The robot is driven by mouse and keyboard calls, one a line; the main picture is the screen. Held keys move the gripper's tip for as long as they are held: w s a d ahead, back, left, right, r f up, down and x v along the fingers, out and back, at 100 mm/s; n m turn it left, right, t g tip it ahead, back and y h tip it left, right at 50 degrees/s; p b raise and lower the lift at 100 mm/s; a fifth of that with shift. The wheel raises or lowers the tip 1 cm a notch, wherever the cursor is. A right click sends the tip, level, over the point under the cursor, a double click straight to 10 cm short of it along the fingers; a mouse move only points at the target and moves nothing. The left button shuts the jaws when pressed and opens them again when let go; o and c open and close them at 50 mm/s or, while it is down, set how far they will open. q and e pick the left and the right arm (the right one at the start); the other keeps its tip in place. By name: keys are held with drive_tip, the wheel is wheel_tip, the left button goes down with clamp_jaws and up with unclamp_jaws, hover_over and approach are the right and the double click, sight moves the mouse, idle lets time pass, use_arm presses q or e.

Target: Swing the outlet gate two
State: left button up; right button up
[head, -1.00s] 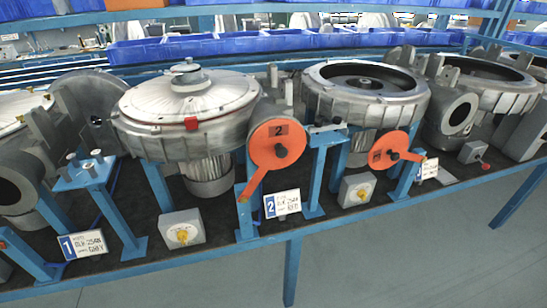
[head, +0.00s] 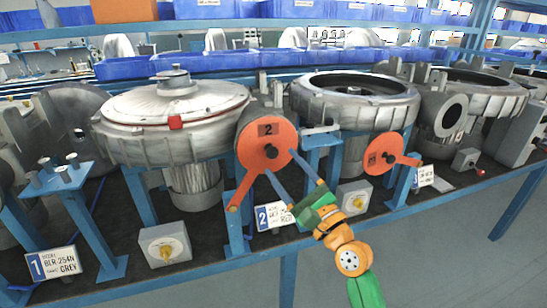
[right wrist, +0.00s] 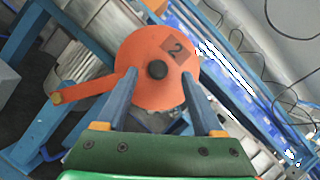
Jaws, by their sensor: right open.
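Outlet gate two is an orange disc (head: 262,146) marked 2, with a dark hub, on the outlet of the lidded blower (head: 175,112). Its orange lever (head: 241,189) slants down-left to a small knob at its end. My right gripper (head: 292,177) is in front of the disc, to the right of the lever, with its fingers apart and nothing between them. The right wrist view shows the disc (right wrist: 150,88) beyond the open fingers, and the lever (right wrist: 85,88) off to the left, outside them. My left gripper is in neither view.
A second orange gate (head: 383,153) sits to the right on the open blower (head: 355,98). A grey switch box (head: 354,197) and plate 2 (head: 273,216) are close to my right gripper. Another switch box (head: 165,245) and plate 1 (head: 52,263) stand at left.

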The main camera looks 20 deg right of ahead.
sight(273, 154)
drive_tip(key=x, duration=0.5)
drive_tip(key=shift+w+f, duration=0.2)
drive_tip(key=shift+w, duration=0.05)
drive_tip(key=shift+s, duration=0.15)
clamp_jaws()
idle(0.9)
